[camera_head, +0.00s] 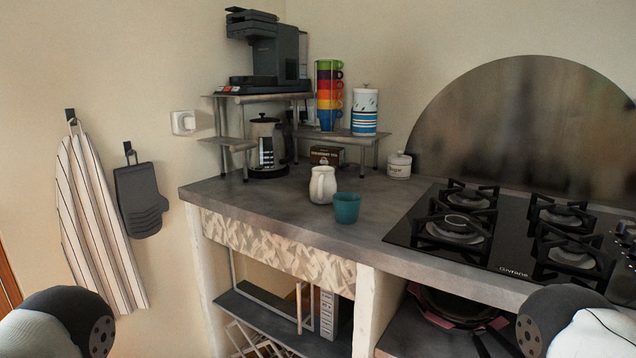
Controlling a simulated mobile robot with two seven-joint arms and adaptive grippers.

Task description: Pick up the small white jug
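The small white jug (323,185) stands upright on the grey counter (270,212), near its middle. Its handle faces left toward the wall side. A teal cup (347,208) stands just in front and to the right of it, close by, partly in line with the jug's lower right side. Only parts of my two arms show, at the bottom left and bottom right corners, well away from the jug. Neither gripper's fingers are in the picture.
Behind the jug are a kettle (266,146), a brown box (326,155) and a lidded sugar pot (399,165). A stand (227,141) holds a coffee machine (268,52), stacked cups (329,95) and a canister (364,110). A gas hob (480,262) lies right. The counter's left part is clear.

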